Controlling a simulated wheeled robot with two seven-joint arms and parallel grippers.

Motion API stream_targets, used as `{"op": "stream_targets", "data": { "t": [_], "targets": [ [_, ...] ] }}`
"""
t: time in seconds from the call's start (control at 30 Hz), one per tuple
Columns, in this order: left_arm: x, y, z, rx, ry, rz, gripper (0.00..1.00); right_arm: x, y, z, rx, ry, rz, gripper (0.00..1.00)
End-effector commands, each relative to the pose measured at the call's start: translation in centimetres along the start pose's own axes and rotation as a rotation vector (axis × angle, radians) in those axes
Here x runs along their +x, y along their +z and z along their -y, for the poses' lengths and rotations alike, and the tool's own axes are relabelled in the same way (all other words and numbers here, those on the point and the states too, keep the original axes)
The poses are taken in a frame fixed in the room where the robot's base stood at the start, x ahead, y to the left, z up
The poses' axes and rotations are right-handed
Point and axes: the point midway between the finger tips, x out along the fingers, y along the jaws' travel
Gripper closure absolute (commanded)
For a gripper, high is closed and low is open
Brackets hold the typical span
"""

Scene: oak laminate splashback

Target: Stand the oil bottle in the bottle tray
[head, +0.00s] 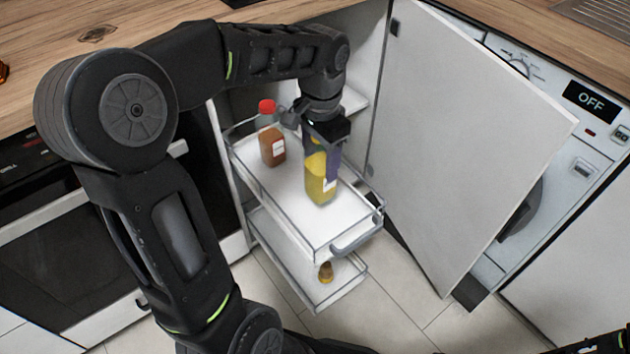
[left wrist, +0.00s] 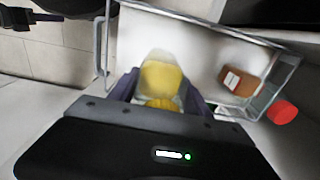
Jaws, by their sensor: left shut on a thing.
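The oil bottle (head: 319,186), yellow with a pale label, is upright in the pulled-out upper bottle tray (head: 333,231). Its base is at or just above the tray floor; I cannot tell if it touches. My left gripper (head: 322,150) comes from above and is shut on the oil bottle's upper part, hiding its neck. In the left wrist view the oil bottle (left wrist: 160,80) sits between the two fingers (left wrist: 158,98), with the tray's white floor (left wrist: 200,45) beyond. My right gripper is not in view.
A brown bottle with a red cap (head: 271,145) stands farther back in the upper tray. A lower tray (head: 300,277) holds a small amber item (head: 325,272). The open cabinet door (head: 470,130) stands to the right, before a washing machine (head: 590,100). An oven (head: 70,220) is at the left.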

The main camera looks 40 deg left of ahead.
Motion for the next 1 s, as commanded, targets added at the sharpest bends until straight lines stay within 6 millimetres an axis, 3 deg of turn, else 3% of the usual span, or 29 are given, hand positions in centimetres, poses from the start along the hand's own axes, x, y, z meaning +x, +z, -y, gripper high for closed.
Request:
{"op": "stream_targets", "data": {
  "t": [0.1, 0.43, 0.77, 1.0],
  "targets": [
    [1.1, 0.0, 0.0, 0.0, 0.0, -0.001, 1.0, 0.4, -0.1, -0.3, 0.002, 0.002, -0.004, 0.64],
    [1.3, -0.1, 0.0, 0.0, -0.001, -0.002, 1.0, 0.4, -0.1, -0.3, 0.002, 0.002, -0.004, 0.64],
    [5.8, 0.0, 0.0, 0.0, -0.001, -0.001, 1.0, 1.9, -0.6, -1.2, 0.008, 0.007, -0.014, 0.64],
    [6.1, -0.1, 0.0, 0.0, -0.001, -0.002, 1.0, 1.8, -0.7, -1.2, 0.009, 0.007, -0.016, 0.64]
  ]
}}
